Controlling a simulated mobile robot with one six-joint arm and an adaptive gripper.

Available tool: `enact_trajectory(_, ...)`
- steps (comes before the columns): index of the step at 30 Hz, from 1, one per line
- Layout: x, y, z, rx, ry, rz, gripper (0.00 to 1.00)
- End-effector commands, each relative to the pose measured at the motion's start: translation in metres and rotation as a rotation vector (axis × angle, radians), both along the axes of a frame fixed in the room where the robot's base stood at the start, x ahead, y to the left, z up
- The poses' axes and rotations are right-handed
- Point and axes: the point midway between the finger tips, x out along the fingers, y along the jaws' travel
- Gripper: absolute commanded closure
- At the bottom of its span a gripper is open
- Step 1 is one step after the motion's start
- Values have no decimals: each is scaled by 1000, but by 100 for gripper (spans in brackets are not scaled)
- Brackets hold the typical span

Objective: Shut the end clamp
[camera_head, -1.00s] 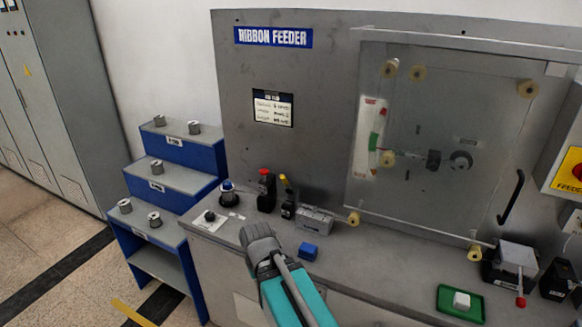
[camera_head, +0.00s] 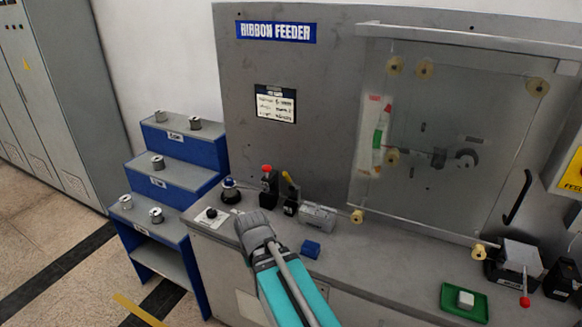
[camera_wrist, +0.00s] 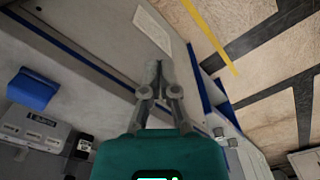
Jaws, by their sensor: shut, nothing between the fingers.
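No part is readable as the end clamp, so I cannot tell which it is. A black fixture with a red knob (camera_head: 268,183) and a black one with a yellow handle (camera_head: 290,201) stand on the bench. Beside them is a grey labelled block (camera_head: 319,217), also in the wrist view (camera_wrist: 36,126). A grey device with a red-ball lever (camera_head: 520,258) sits at the bench's right. My gripper (camera_wrist: 157,68) is shut and empty over the bench's front edge. In the head view its wrist shows left of the small blue block (camera_head: 311,249); its fingertips are hidden there.
A clear panel (camera_head: 440,130) covers the feeder face. A green tray (camera_head: 462,308) with a white block is at the bench's right front. Blue stepped shelves (camera_head: 180,150) with spools stand left. The bench (camera_head: 390,262) is clear between the blue block and the tray.

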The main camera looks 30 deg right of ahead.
Motion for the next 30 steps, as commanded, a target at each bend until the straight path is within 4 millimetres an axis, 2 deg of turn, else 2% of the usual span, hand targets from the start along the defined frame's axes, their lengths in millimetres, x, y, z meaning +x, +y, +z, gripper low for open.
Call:
enact_trajectory(8, 49, -28, 47, 28, 11, -148, 100)
enact_trajectory(14, 93, -60, 87, 59, 23, -309, 100)
enact_trajectory(23, 155, -117, 146, 105, 47, -556, 100)
enact_trajectory(30, 201, -172, 194, 142, 68, -752, 100)
